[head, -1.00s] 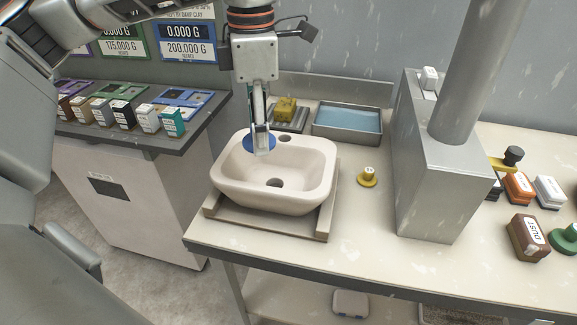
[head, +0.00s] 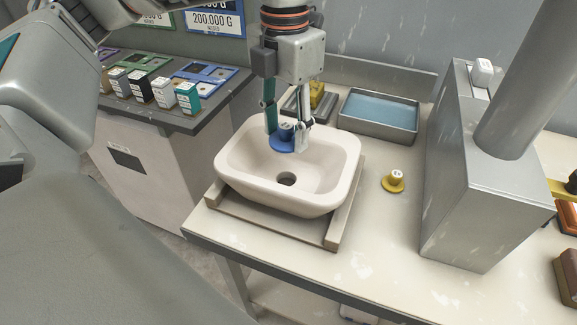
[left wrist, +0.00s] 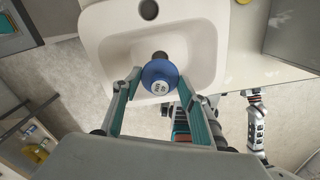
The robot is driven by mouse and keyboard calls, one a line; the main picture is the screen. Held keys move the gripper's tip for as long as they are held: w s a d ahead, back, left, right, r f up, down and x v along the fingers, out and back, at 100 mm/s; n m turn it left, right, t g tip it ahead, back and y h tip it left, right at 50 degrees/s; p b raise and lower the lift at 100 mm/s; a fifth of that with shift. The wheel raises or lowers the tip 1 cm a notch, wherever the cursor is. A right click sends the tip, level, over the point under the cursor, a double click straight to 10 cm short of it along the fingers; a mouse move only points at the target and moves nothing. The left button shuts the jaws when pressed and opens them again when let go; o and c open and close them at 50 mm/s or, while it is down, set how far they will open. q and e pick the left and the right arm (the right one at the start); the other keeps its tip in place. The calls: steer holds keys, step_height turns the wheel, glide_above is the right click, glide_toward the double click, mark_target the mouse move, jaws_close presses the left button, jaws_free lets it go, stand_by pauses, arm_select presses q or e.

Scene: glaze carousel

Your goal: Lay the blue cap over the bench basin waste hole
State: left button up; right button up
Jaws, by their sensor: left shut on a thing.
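The blue cap (head: 284,138) is a round disc with a raised knob bearing a pale label. My left gripper (head: 286,132) is shut on its knob and holds it above the back part of the white basin (head: 228,158). The dark waste hole (head: 286,179) shows in the basin floor, nearer the front than the cap in the head view. In the left wrist view the cap (left wrist: 160,77) hangs between the fingers (left wrist: 158,82) and partly covers the hole (left wrist: 160,56). The cap is apart from the basin floor. My right gripper cannot be made out in the head view.
The basin rests on a wooden frame (head: 270,224) on the bench. A yellow knobbed cap (head: 393,181) stands to its right. A tray of blue liquid (head: 379,114) is behind, and a grey metal box (head: 478,200) with a pipe stands further right.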

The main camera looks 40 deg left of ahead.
mark_target(286, 149)
arm_select(q)
step_height(286, 149, down, 5)
steer(key=shift+r, duration=0.1)
step_height(286, 149, down, 4)
steer(key=shift+b, duration=0.6)
steer(key=shift+f, duration=0.2)
arm_select(e)
steer(key=shift+w+d+f, duration=0.15)
steer(key=shift+w+f, duration=0.05)
steer(key=shift+f, duration=0.25)
arm_select(q)
steer(key=shift+f, duration=0.35)
steer(key=o, duration=1.1)
steer(key=shift+r, duration=0.1)
